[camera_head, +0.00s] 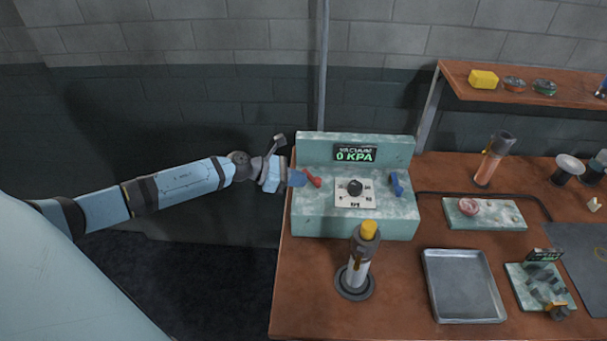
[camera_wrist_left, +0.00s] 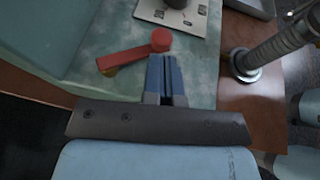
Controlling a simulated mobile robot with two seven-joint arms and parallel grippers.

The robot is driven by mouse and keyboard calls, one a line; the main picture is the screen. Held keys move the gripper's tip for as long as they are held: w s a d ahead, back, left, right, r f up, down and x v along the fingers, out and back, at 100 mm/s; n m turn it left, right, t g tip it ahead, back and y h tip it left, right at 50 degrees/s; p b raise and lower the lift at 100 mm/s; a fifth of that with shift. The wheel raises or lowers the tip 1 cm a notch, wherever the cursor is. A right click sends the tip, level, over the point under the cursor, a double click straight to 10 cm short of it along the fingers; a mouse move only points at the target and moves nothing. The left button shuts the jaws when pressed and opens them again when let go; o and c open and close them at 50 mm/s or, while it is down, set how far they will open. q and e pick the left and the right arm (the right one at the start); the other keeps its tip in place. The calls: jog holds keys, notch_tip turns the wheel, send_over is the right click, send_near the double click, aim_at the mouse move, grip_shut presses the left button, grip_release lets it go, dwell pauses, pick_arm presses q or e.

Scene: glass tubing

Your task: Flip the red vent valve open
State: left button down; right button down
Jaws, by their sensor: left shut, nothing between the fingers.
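The red vent valve (camera_head: 314,179) is a small red lever on the left part of the green vacuum box (camera_head: 316,226). In the left wrist view the valve (camera_wrist_left: 130,56) is a red bar with a round red end, lying over a small yellowish piece. My left gripper (camera_head: 301,178) reaches in from the left at the box's left side, close to the valve. In the left wrist view my left gripper's blue fingers (camera_wrist_left: 165,62) are together and empty, beside the bar and just below its round end. I cannot tell whether they touch it. My right gripper is not in view.
A black knob (camera_head: 354,187) on a white dial plate and a blue lever (camera_head: 397,184) sit right of the valve. The display (camera_head: 355,154) reads 0 KPA. A yellow-topped tube stand (camera_head: 356,276) is in front. A metal tray (camera_head: 462,286) lies to the right.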

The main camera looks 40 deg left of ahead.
pick_arm(q)
jog(key=shift+w+d, duration=0.45)
jog(key=shift+d, duration=0.05)
jog(key=shift+f, duration=0.1)
jog(key=shift+w+d+f+b, duration=0.15)
jog(key=shift+w+d+b, duration=0.25)
jog(key=shift+b, duration=0.55)
jog(key=shift+d, duration=0.2)
jog(key=shift+r, duration=0.2)
